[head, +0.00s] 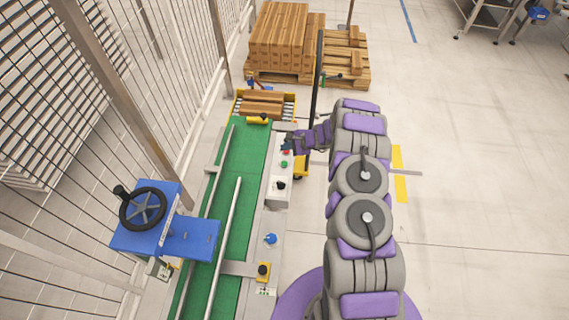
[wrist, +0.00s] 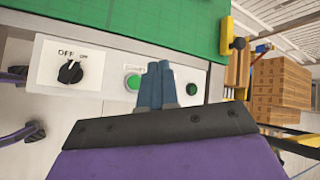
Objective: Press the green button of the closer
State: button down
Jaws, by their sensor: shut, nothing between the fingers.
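The white control panel (head: 279,175) stands beside the green conveyor belt. My gripper (head: 289,146) is over the far end of the panel. Its blue-grey fingers (wrist: 155,75) are together and empty. They hide the panel between the two buttons. I cannot tell whether they touch it.
The OFF/ON knob (wrist: 70,71) sits left in the wrist view. The conveyor belt (head: 228,190) has metal rails. Brown boxes (head: 264,104) lie at its far end. Stacked boxes (head: 280,38) stand on pallets behind. Wire fencing (head: 150,60) is on the left. The right floor is open.

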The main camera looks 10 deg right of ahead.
jog(key=b, duration=0.1)
send_over(286, 164)
notch_tip(286, 164, down, 7)
jog(key=shift+f+b, duration=0.3)
jog(key=shift+f, duration=0.4)
dwell(1.6)
jog(key=shift+f+b, duration=0.3)
